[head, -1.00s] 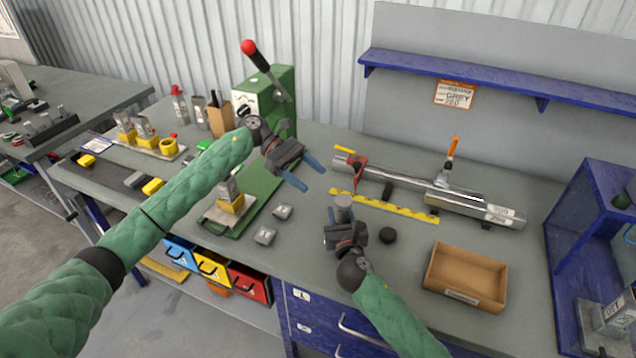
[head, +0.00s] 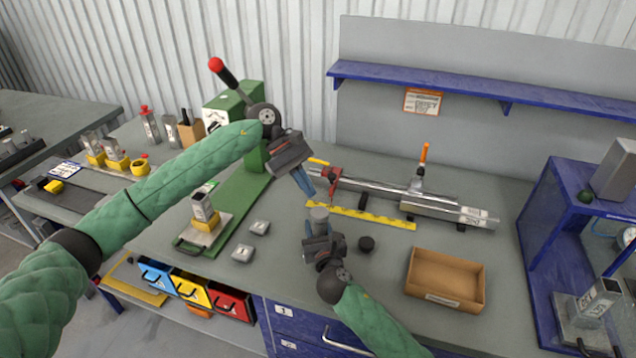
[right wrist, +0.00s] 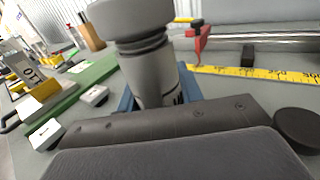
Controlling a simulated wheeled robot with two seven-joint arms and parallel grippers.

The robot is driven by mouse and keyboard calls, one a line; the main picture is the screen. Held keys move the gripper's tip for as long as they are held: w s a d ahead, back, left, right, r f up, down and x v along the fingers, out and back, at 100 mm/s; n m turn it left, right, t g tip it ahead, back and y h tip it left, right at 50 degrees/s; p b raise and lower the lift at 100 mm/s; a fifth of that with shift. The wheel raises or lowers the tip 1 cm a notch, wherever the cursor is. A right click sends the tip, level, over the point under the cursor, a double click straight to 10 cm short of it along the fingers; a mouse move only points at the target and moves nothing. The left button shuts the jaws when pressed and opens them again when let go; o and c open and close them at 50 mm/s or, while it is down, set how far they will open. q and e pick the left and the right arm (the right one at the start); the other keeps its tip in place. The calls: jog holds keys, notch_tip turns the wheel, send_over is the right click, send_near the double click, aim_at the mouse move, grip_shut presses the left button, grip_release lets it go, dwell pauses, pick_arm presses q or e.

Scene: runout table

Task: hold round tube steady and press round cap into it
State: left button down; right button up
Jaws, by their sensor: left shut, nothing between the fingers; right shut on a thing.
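My right gripper (head: 318,232) is shut on an upright grey round tube (right wrist: 150,80) and holds it at the table's front. The tube stands between its blue fingers in the right wrist view. A wider grey round piece (right wrist: 138,28), seemingly the round cap, sits on the tube's top end; how deep it sits I cannot tell. In the head view that top (head: 319,213) is small and light grey. My left gripper (head: 307,190) is shut and empty, fingers pointing down, above and slightly left of the tube top. It appears apart from it.
A black round disc (head: 367,243) lies right of the tube, beside an open cardboard box (head: 446,277). A yellow ruler (head: 362,216) and a metal rail (head: 375,188) lie behind. Two small grey square pieces (head: 251,240) lie left. A green lever press (head: 236,108) stands back left.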

aim_at(319, 212)
pick_arm(q)
jog(key=m+y, duration=0.1)
jog(key=s+d+r+m+t+y, duration=0.1)
jog(key=d+m+y, duration=0.1)
jog(key=shift+s+d+r+m+t, duration=0.2)
jog(key=shift+r+m+t, duration=0.1)
jog(key=shift+m, duration=0.1)
jog(key=shift+s+d+r+m+t+y, duration=0.2)
jog(key=shift+m+t+y, duration=0.1)
jog(key=shift+m+y, duration=0.15)
jog(key=shift+s+d+r+m+t+y, duration=0.15)
jog(key=shift+m+t+y, duration=0.25)
jog(key=shift+m, duration=0.1)
jog(key=shift+s+d+r+m+t+y, duration=0.1)
jog(key=shift+m+t+y, duration=0.25)
jog(key=shift+m, duration=0.1)
jog(key=shift+s+r+m+t+y, duration=0.1)
jog(key=shift+r+m+t+y, duration=0.2)
jog(key=shift+m+t+y, duration=0.5)
jog(key=shift+f, duration=3)
jog(key=shift+f, duration=0.7)
notch_tip(319, 212, up, 15)
